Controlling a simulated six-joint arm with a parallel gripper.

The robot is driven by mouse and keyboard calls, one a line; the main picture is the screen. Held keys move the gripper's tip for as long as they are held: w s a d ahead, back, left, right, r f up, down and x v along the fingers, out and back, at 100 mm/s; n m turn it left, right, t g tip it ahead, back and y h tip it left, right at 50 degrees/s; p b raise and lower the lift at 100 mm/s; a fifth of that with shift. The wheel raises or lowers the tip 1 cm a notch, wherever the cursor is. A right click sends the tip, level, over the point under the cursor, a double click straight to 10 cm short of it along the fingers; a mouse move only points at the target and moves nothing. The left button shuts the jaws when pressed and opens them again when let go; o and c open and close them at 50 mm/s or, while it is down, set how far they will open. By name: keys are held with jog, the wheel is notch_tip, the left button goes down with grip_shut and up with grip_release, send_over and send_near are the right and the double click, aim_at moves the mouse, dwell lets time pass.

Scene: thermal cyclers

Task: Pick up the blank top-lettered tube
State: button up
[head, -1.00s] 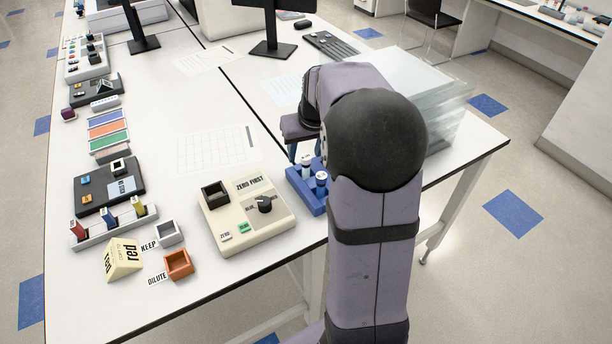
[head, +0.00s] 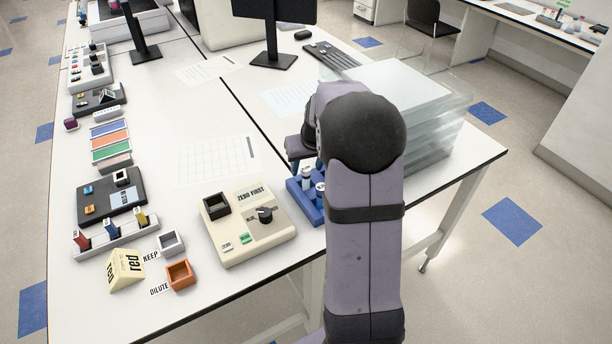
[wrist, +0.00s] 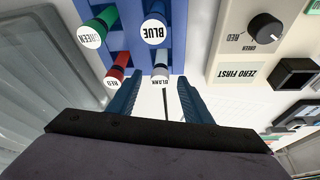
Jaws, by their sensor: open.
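The blue tube rack (wrist: 117,40) is at the top of the wrist view and partly behind my arm in the head view (head: 307,206). In the wrist view it holds a green-lettered tube (wrist: 90,38), a blue-lettered tube (wrist: 153,32), a red-lettered tube (wrist: 113,77) and the blank-lettered tube (wrist: 160,74), which has a white top and pale body. My gripper (wrist: 159,90) is open, its two blue fingers pointing toward the blank tube, whose top shows between the tips. I cannot tell how far the tips are from it. My arm hides much of the gripper in the head view.
The cream ZERO FIRST device (head: 248,222) with a dark knob stands just left of the rack. Clear stacked boxes (head: 425,105) stand to the right behind my arm. KEEP (head: 171,243) and DILUTE (head: 180,274) holders sit at front left. A paper grid sheet (head: 215,160) lies flat.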

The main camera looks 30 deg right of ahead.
jog(key=shift+p+x, duration=0.3)
jog(key=shift+x, duration=1)
jog(key=c, duration=1.1)
jog(key=shift+c, duration=0.2)
jog(key=shift+r, duration=0.1)
notch_tip(320, 180, up, 10)
jog(key=b, duration=0.2)
jog(key=shift+b, duration=0.4)
